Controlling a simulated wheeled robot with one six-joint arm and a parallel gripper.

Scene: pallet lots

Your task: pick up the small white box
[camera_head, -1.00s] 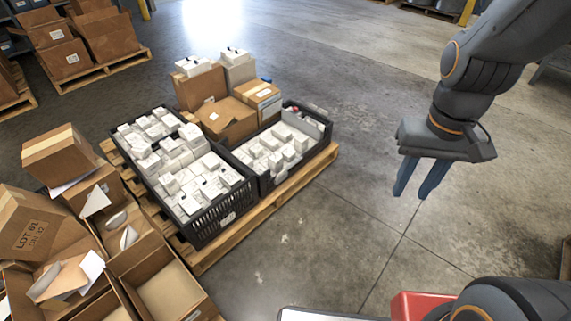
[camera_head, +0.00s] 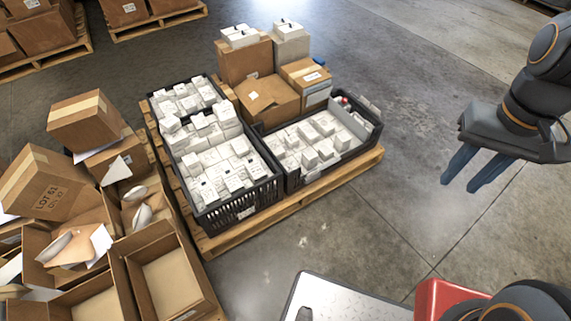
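Many small white boxes lie in black crates on a wooden pallet; I cannot tell which one the task means. The front crate (camera_head: 236,212) holds small white boxes (camera_head: 222,165) in heaped layers. The right crate (camera_head: 347,158) holds more white boxes (camera_head: 311,140). A further crate at the back left also holds white boxes (camera_head: 184,97). My gripper (camera_head: 464,183) hangs over bare floor at the right, well apart from the crates. Its two blue fingers are slightly apart with nothing between them.
Brown cartons (camera_head: 262,97) stand at the back of the pallet (camera_head: 290,205). Open and tilted cartons (camera_head: 165,270) crowd the left and front left. A red part (camera_head: 447,298) and a grey plate (camera_head: 345,300) are at the bottom. The floor right of the pallet is clear.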

